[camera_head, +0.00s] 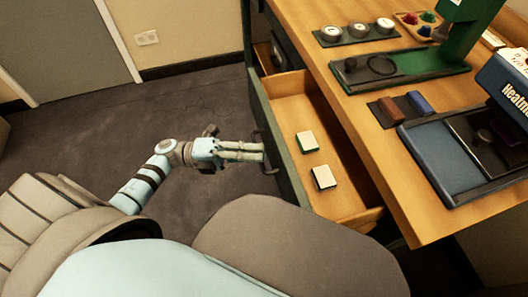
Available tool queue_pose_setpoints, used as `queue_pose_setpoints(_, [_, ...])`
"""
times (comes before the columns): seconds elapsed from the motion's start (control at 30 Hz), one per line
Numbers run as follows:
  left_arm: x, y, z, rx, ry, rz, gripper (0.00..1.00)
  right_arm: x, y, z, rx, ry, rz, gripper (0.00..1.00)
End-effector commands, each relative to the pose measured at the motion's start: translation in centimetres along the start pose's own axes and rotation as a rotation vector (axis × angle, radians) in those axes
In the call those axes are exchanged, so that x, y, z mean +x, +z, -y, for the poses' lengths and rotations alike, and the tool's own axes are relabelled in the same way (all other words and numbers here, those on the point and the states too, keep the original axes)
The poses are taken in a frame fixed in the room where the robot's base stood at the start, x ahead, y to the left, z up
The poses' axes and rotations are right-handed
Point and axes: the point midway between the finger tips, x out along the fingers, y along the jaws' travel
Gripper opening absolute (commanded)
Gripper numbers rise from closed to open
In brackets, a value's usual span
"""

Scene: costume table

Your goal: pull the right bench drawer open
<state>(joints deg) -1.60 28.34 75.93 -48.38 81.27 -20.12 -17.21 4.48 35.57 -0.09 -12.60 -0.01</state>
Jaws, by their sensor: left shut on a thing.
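The bench drawer (342,208) at the near end of the wooden bench stands pulled out, its wooden inside in plain view. Its dark green front (278,150) faces left, with a metal handle (272,169) on it. My left gripper (263,151) is at this front, shut on the handle; the exact contact is small and partly hidden by the fingers. Two small light blocks, one (307,142) farther and one (324,177) nearer, lie in the drawer. My right gripper is not in view.
The bench top (420,215) carries a blue labelled box (507,85), a green stand (465,35), a tray with dials (357,33) and red and blue blocks. Another drawer opening (267,57) shows farther back. Dark floor (90,135) lies clear at left.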

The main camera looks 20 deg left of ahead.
Motion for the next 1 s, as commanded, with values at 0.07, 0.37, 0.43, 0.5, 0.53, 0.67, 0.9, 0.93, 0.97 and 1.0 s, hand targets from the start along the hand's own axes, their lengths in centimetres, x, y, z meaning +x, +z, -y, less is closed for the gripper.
queue_pose_setpoints(0.07, [-0.25,0.06,-0.01,0.001,0.002,0.001,0.00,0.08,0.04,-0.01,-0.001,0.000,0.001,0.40])
queue_pose_setpoints(0.37, [-0.11,0.13,0.05,0.000,0.000,-0.004,0.00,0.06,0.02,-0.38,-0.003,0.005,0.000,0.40])
queue_pose_setpoints(0.43, [-0.09,0.14,0.05,0.000,0.000,-0.004,0.00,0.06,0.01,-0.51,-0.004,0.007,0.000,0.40])
queue_pose_setpoints(0.5, [-0.08,0.13,0.05,0.001,0.000,-0.005,0.19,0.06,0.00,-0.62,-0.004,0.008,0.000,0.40])
queue_pose_setpoints(0.53, [-0.09,0.13,0.05,0.000,-0.001,-0.005,0.24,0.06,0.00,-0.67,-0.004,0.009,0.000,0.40])
queue_pose_setpoints(0.67, [-0.13,0.10,0.06,0.000,-0.001,-0.004,0.30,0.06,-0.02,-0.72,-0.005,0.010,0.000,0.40])
queue_pose_setpoints(0.9, [-0.21,0.06,0.07,0.000,-0.001,-0.002,0.30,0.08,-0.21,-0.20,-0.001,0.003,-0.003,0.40])
queue_pose_setpoints(0.93, [-0.22,0.06,0.07,-0.001,-0.001,-0.002,0.30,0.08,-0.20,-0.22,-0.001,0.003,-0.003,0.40])
queue_pose_setpoints(0.97, [-0.23,0.06,0.07,-0.001,-0.001,-0.002,0.30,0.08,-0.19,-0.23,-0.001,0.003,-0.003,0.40])
queue_pose_setpoints(1.0, [-0.31,0.06,0.06,-0.001,0.000,-0.002,0.30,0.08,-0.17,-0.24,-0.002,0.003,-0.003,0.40])
